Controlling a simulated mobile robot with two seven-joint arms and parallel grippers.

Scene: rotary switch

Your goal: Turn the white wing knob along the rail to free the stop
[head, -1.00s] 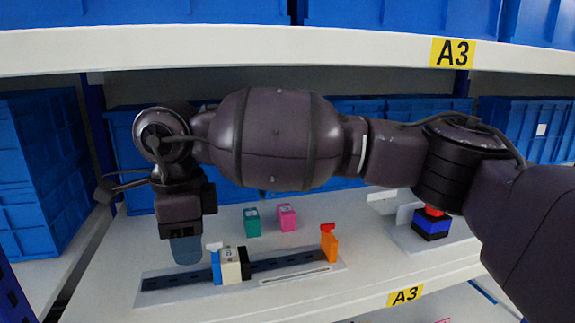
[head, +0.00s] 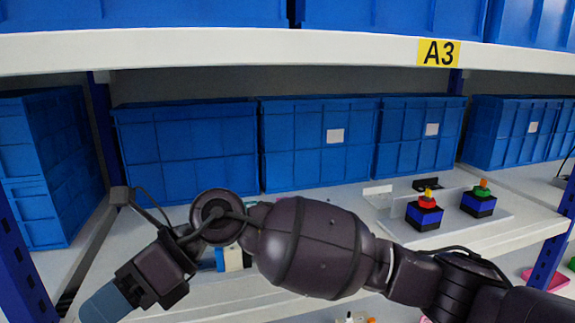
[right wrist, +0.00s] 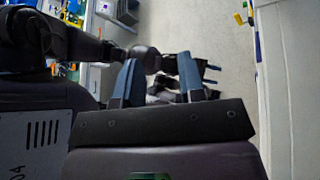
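A cream block (head: 235,258) with a blue strip (head: 220,260) beside it shows on the shelf in the head view, partly behind my right arm. The white wing knob and most of the rail are hidden by that arm. My right gripper (head: 108,303) is left of the blocks, near the shelf's front edge, tilted down and left. In the right wrist view its two blue fingers (right wrist: 158,82) are spread with nothing held between them. Another gripper with blue tips, seemingly my left (right wrist: 208,76), shows small beyond them over the floor; its opening is unclear.
Blue bins (head: 190,150) line the back of the shelf. A pale stand (head: 465,225) at the right holds a blue-and-black block with a red and yellow top (head: 425,213) and another with a green top (head: 479,200). The upper shelf (head: 200,48) crosses above.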

